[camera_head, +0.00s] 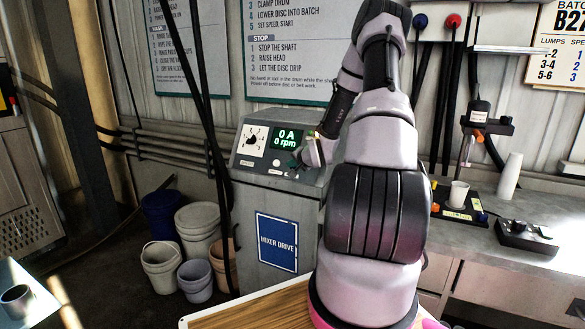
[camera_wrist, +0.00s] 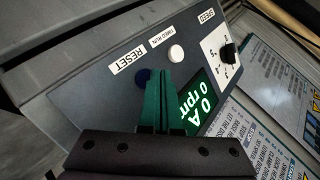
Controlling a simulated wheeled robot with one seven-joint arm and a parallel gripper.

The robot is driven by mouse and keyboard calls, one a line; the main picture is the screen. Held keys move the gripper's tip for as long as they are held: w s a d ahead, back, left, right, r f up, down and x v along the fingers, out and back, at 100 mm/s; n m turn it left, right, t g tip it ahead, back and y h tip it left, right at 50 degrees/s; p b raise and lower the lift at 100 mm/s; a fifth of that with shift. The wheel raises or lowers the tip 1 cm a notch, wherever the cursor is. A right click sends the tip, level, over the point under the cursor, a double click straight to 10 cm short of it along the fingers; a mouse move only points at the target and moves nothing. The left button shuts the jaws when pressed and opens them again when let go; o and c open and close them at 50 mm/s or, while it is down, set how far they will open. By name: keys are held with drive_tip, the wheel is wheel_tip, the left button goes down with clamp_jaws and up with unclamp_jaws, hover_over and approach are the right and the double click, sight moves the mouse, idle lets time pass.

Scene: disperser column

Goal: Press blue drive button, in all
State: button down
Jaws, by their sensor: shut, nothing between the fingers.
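The grey mixer drive cabinet (camera_head: 262,190) has a sloped panel with a green display (camera_head: 286,138) reading 0 A and 0 rpm. In the wrist view the dark blue button (camera_wrist: 142,75) sits by the RESET label. My gripper (camera_wrist: 164,73) is shut and empty, its green fingertips right beside the blue button and partly over it. I cannot tell whether they touch it. A white button (camera_wrist: 176,52) by the TIMED RUN label is just beyond the tips. In the head view my gripper (camera_head: 298,160) is at the panel, and the blue button cannot be made out.
A black speed knob (camera_wrist: 228,53) sits on a white dial on the panel. Hanging cables (camera_head: 212,130) pass left of the cabinet. Several buckets (camera_head: 163,268) stand on the floor at left.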

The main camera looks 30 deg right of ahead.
drive_tip(key=shift+d+f, duration=0.1)
idle(0.6)
drive_tip(key=shift+w+d+f, duration=0.1)
drive_tip(key=shift+w+d, duration=0.1)
drive_tip(key=shift+w, duration=0.05)
drive_tip(key=shift+w+d+f, duration=0.25)
drive_tip(key=shift+d, duration=0.1)
idle(0.8)
drive_tip(key=shift+a, duration=0.1)
drive_tip(key=shift+s+a+r, duration=0.45)
drive_tip(key=shift+s+a, duration=0.05)
idle(0.4)
drive_tip(key=shift+s+a+r, duration=0.65)
drive_tip(key=shift+s+a, duration=0.05)
drive_tip(key=shift+a, duration=0.15)
drive_tip(key=shift+s+a+r, duration=0.6)
drive_tip(key=shift+s+a, duration=0.05)
drive_tip(key=shift+a, duration=0.2)
drive_tip(key=shift+r, duration=0.1)
